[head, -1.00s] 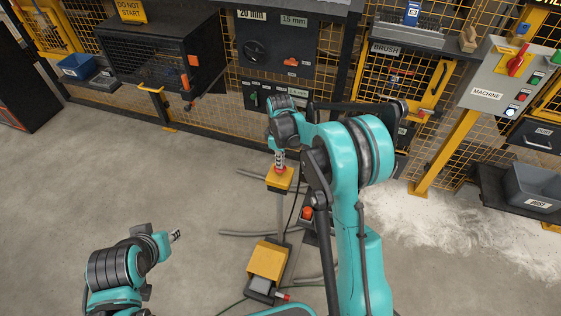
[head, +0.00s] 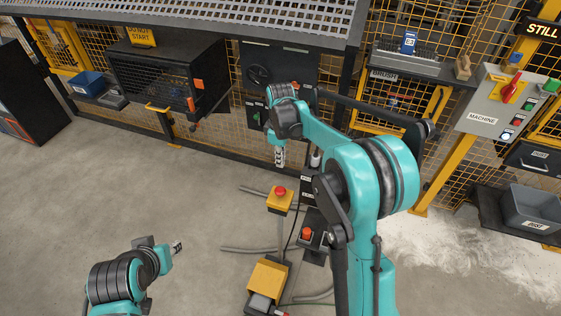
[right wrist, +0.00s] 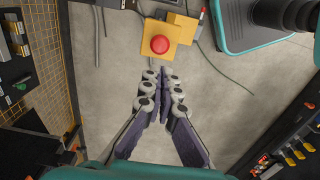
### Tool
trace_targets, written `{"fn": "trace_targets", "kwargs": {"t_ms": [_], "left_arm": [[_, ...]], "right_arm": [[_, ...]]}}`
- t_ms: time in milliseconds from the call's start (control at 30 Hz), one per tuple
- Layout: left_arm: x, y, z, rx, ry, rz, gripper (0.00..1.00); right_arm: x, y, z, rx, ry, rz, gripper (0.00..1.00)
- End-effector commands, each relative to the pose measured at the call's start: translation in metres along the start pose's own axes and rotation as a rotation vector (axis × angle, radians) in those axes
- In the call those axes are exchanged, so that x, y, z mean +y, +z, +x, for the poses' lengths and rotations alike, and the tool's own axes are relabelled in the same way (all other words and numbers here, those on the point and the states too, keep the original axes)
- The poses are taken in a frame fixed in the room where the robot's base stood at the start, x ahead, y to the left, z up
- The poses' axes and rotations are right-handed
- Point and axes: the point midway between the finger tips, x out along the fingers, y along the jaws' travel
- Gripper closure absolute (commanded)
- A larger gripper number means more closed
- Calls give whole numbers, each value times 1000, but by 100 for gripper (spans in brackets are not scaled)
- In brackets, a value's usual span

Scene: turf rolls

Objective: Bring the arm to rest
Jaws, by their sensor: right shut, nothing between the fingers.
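My right arm reaches up from the lower right in the head view, with its right gripper (head: 279,158) pointing down above and slightly behind a yellow box with a red button (head: 280,192). In the right wrist view the right gripper (right wrist: 165,75) has its fingertips together with nothing between them, and the red button (right wrist: 160,44) is just beyond them, apart. My left gripper (head: 178,247) is at the lower left over bare floor; it is small, and its jaw state is unclear.
Below the button box are a yellow pedal-like box (head: 268,273) and hoses on the floor. A mesh fence with dark cabinets (head: 165,75) runs along the back. The machine panel (head: 497,100) and grey dust bin (head: 530,207) stand right. Pale dust covers floor there.

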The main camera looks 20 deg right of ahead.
Motion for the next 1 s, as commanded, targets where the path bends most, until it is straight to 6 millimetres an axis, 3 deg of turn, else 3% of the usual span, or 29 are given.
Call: {"fn": "trace_targets", "kwargs": {"t_ms": [333,467,567,800,1000], "left_arm": [[0,0,0,0,0,0,67],[0,1,1,0,0,0,67],[0,2,3,0,0,0,67],[0,7,10,0,0,0,67],[0,10,14,0,0,0,67]], "right_arm": [[0,0,0,1,1,1,100],[-8,6,-10,14,18,37,100],[-23,18,-27,44,55,109,100],[-80,62,-66,170,167,368,100],[-131,100,-73,300,238,585,100]]}}
